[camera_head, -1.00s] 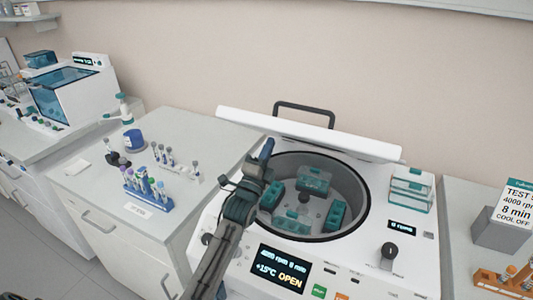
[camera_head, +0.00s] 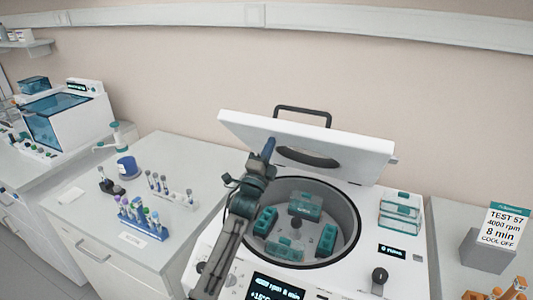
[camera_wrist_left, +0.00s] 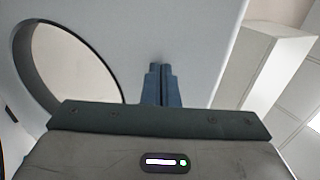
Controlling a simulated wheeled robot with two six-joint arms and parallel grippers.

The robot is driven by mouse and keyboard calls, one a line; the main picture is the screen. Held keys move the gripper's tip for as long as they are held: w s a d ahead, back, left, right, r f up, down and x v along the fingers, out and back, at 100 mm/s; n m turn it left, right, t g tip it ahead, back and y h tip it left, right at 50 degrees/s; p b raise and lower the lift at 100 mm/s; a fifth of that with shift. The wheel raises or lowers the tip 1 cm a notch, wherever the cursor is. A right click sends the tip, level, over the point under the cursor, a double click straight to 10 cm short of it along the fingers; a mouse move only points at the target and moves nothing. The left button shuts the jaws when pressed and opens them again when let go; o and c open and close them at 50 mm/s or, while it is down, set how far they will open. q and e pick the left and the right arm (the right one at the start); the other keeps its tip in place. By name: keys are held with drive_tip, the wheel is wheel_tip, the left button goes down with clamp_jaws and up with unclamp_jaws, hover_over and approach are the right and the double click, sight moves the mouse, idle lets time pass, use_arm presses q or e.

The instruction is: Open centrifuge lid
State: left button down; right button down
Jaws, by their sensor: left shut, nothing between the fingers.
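The white centrifuge (camera_head: 405,230) stands in front of me with its round chamber exposed. Its white lid (camera_head: 345,148) is tilted up at the back, its underside with a round window facing me and a dark handle (camera_head: 303,112) above its upper edge. My left gripper (camera_head: 267,150) is up in front of the lid's left part, its blue fingers together and empty. In the left wrist view the shut fingertips (camera_wrist_left: 161,72) are before the white lid face (camera_wrist_left: 195,40); contact is unclear. My right gripper is out of view.
Several teal buckets (camera_head: 304,205) sit in the chamber. Teal-and-clear boxes (camera_head: 400,208) rest on the centrifuge's right top. A left bench (camera_head: 90,222) holds a blue tube rack (camera_head: 140,222). A sign (camera_head: 502,226) and an orange rack stand at the right.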

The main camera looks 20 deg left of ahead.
use_arm(q)
drive_tip(key=shift+s+r+p+x, duration=0.15)
drive_tip(key=shift+p+x, duration=0.1)
drive_tip(key=shift+x, duration=0.8)
drive_tip(key=shift+r+p+x, duration=0.15)
drive_tip(key=shift+p+x, duration=0.15)
drive_tip(key=shift+x, duration=0.8)
drive_tip(key=shift+s+r+p+x, duration=0.15)
drive_tip(key=shift+p+x, duration=0.1)
drive_tip(key=shift+x, duration=0.8)
drive_tip(key=r+b+v, duration=0.1)
drive_tip(key=b+v, duration=0.1)
drive_tip(key=v, duration=0.8)
drive_tip(key=shift+s+b, duration=0.35)
drive_tip(key=shift+s, duration=0.35)
drive_tip(key=shift+f, duration=0.1)
